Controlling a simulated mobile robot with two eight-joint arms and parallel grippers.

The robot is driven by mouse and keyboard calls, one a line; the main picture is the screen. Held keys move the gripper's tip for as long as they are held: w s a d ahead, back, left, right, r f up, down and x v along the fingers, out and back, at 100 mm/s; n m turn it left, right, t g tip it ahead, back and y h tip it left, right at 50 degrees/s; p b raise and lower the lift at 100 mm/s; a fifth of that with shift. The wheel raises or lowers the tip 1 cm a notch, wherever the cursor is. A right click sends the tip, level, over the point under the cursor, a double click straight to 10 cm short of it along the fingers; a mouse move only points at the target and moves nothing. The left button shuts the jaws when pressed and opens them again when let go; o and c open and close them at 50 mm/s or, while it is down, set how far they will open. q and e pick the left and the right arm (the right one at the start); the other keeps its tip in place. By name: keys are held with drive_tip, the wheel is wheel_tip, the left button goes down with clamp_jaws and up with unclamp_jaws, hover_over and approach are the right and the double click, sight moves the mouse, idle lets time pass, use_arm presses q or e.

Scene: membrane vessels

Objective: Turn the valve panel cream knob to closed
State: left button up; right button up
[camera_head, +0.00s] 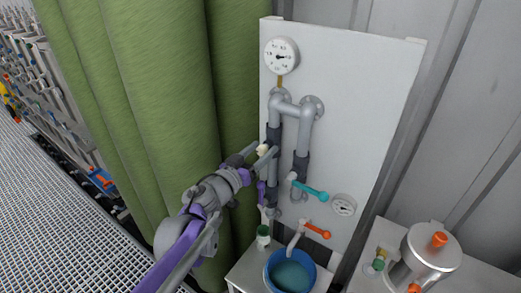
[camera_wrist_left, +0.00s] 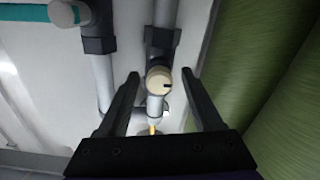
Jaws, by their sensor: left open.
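The cream knob (camera_head: 262,150) sits on the grey pipework of the white valve panel (camera_head: 362,85). In the left wrist view the cream knob (camera_wrist_left: 158,80) is round, with a dark mark on its right side. My left gripper (camera_head: 262,153) is at the knob in the head view, its arm coming in from the lower left. In the left wrist view the left gripper (camera_wrist_left: 158,85) is open, with one finger on each side of the knob and gaps visible between fingers and knob. Whether the fingertips reach past the knob's face I cannot tell. My right gripper is not in view.
The panel also carries a teal-handled valve (camera_head: 310,191), an orange-handled tap (camera_head: 317,230), an upper gauge (camera_head: 281,56) and a lower gauge (camera_head: 343,205). A blue bucket (camera_head: 270,270) stands below. Green vertical cylinders (camera_head: 160,70) stand close on the left. A metal vessel (camera_head: 432,258) is at lower right.

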use_arm(q)
clamp_jaws()
idle(0.3)
